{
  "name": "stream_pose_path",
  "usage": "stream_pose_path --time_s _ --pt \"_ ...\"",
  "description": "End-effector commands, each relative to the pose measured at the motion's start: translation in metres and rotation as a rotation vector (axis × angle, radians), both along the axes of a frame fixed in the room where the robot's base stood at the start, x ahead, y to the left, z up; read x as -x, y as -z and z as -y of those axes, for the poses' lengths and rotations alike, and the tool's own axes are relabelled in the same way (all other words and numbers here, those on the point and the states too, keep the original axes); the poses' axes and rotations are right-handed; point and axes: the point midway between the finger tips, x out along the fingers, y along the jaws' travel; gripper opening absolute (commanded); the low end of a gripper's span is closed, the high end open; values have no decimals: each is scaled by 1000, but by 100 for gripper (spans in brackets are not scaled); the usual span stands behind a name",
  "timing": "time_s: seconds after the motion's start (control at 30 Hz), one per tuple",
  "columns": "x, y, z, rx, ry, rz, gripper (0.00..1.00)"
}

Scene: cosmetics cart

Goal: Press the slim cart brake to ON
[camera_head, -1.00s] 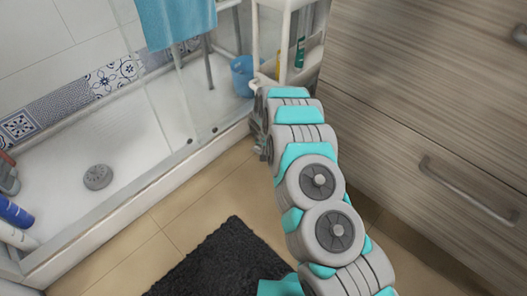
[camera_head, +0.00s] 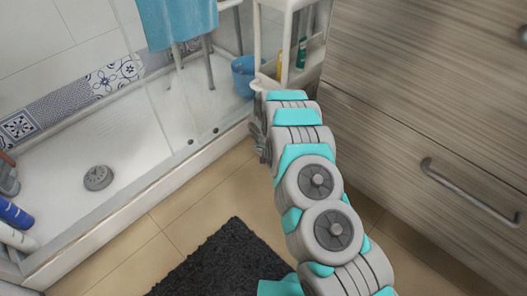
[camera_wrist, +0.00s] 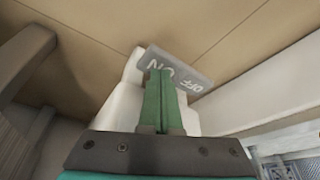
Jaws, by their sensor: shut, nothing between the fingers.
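The slim cart (camera_head: 262,40) is a white narrow rack standing between the shower and the wood-grain cabinet in the head view. Its brake (camera_wrist: 190,72) is a grey plate marked OFF and ON in the wrist view, set by a white part of the cart (camera_wrist: 122,105) near the floor. My gripper (camera_wrist: 162,78) is shut and empty, its green fingertips overlapping the plate by the ON lettering. I cannot tell whether they touch it. In the head view my arm hides most of the cart's lower end and the brake.
The shower tray edge (camera_head: 150,190) runs left of my arm. The drawer cabinet (camera_head: 420,110) stands close on the right. A blue bucket (camera_head: 243,78) and bottles are near the cart. A dark mat (camera_head: 225,262) lies on the tiled floor.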

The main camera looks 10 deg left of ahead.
Motion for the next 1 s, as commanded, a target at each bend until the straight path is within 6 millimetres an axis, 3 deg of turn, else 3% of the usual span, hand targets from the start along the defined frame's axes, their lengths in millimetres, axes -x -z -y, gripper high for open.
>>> stream_pose_path --time_s 0.37,1.0 --pt "-1 -2 0 -1 0 1 0" --pt "-1 -47 0 -1 1 2 0"
